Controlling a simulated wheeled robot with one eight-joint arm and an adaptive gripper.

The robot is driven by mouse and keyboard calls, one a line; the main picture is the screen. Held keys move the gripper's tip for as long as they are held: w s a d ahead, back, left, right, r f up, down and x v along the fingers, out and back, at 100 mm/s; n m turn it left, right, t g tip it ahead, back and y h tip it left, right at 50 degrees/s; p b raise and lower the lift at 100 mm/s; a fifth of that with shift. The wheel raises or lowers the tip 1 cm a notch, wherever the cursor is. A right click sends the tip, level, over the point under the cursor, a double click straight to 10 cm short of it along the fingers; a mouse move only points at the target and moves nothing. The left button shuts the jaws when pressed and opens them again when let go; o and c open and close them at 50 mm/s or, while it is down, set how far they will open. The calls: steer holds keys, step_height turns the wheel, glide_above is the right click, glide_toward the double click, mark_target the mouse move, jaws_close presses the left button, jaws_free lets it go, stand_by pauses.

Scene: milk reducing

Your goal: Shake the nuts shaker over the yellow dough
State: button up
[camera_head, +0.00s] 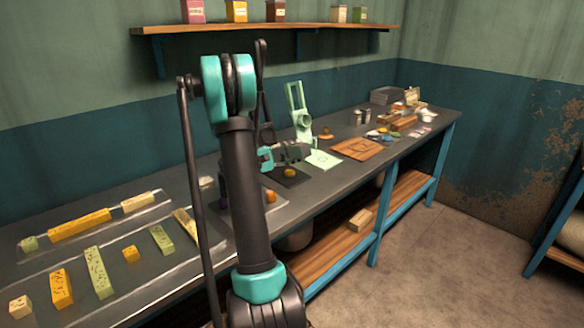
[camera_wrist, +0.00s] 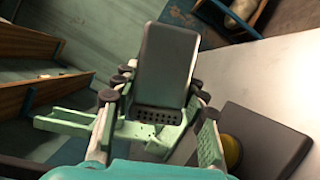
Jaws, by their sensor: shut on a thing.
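The yellow dough (camera_wrist: 231,151) lies on a dark square board (camera_wrist: 272,142), to the right of the shaker in that picture. In the head view, the yellow dough (camera_head: 290,173) sits on its dark board (camera_head: 297,182) on the bench. My gripper (camera_head: 282,154) is just above and behind the dough there. The shaker is hard to make out in that view.
A pale green stand (camera_head: 297,105) stands behind the gripper, with a light green sheet (camera_head: 323,159) to the right. A wooden board (camera_head: 357,149) and small containers lie farther right. Several coloured blocks cover the bench's left end. A wall shelf (camera_head: 330,26) hangs above.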

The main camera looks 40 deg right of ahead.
steer(key=shift+r, duration=0.75)
steer(key=shift+f, duration=1.4)
steer(key=shift+r, duration=1.45)
steer(key=shift+f, duration=1.5)
